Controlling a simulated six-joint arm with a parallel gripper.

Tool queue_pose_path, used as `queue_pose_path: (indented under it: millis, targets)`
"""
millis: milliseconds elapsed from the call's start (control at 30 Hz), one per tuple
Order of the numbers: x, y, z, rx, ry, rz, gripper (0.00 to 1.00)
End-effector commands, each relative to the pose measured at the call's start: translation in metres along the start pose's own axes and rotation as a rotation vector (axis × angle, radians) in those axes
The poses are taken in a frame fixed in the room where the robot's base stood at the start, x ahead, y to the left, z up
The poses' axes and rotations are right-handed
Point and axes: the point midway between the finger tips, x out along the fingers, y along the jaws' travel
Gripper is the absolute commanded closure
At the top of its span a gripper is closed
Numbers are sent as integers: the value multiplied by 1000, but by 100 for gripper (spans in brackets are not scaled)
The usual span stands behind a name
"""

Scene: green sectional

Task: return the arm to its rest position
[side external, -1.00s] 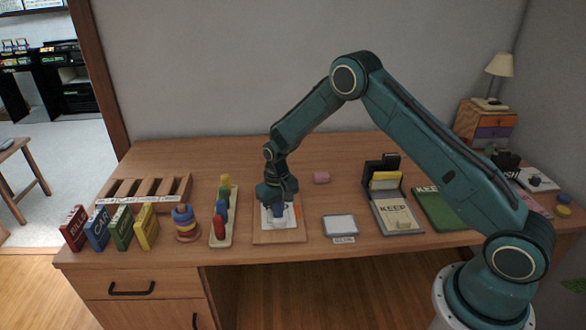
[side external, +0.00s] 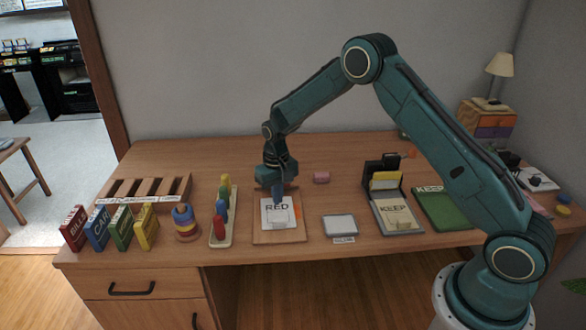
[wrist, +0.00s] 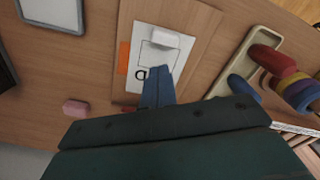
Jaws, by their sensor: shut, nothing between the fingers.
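My gripper (side external: 277,196) is shut and empty, pointing down above the wooden board (side external: 262,235) with a white paper card on it. In the wrist view its blue fingers (wrist: 160,76) are together in front of the card (wrist: 141,58). The word RED shows on the card (side external: 268,222) in the side view. A small white block (wrist: 166,37) lies on the card, apart from the fingers. An orange patch (wrist: 123,58) shows at the card's edge. My arm is bent, reaching over the desk from the right.
A peg tray (side external: 232,238) and ring stack (side external: 187,232) stand left of the board. Colored books (side external: 147,228) stand before a slotted rack (side external: 186,195). A pink block (side external: 321,177), grey-framed pad (side external: 340,225) and KEEP tray (side external: 412,230) sit right. The air above the desk is free.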

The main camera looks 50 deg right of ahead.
Motion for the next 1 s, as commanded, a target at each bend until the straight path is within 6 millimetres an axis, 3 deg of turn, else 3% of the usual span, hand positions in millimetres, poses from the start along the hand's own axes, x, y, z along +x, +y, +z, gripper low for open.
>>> queue_pose_path:
  millis: [667, 833, 1000]
  targets:
    - [-15, 0, 0, -1, 4, -1, 100]
    - [-34, 0, 4, -9, 19, -4, 100]
    - [-71, 0, 15, -24, 50, -9, 100]
